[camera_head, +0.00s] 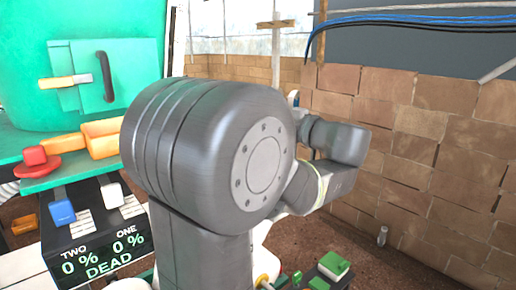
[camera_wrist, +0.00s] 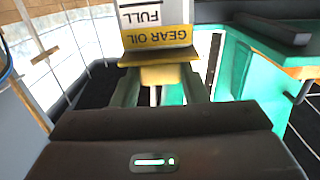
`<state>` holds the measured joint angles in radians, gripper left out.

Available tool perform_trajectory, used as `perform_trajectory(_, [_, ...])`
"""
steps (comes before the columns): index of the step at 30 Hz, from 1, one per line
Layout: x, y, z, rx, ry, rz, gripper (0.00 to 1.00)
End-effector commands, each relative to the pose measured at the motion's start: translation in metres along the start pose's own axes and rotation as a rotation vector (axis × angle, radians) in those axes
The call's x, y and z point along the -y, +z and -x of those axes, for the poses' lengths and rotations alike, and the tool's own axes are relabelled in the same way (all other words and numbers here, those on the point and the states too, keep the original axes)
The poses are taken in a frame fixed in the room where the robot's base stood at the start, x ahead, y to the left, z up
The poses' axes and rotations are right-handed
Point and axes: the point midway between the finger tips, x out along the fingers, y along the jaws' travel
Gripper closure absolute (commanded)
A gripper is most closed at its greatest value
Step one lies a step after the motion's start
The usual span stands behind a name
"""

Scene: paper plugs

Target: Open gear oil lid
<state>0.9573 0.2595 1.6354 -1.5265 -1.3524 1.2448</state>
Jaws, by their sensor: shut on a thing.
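In the wrist view, the gear oil box (camera_wrist: 156,14) shows a white gauge marked FULL and a yellow GEAR OIL label, both upside down. A yellow ledge (camera_wrist: 158,57) runs along its near edge, with a yellow tab (camera_wrist: 161,75) projecting toward me. My gripper (camera_wrist: 160,88) has its two fingers at either side of this tab and is shut on it. The ledge looks level with the label edge; whether it is the lid, and any gap under it, I cannot tell. In the head view my arm hides the gripper and the gear oil box.
In the head view, a green machine (camera_head: 60,20) with a black handle (camera_head: 105,77) stands at left. Below are a red knob (camera_head: 36,157) and a display panel (camera_head: 100,240) reading DEAD. A brick wall (camera_head: 400,150) stands at right. The wrist view shows green bodywork (camera_wrist: 260,85) at right.

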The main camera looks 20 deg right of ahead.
Motion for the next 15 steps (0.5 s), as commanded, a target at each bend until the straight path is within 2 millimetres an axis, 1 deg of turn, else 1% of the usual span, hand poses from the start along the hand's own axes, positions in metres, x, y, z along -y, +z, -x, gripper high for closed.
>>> perform_trajectory(1, [-0.0001,-0.0044,0.0000,0.007,0.000,-0.001,0.77])
perform_trajectory(15, [0.0000,-0.0112,-0.0016,0.076,0.000,-0.001,0.77])
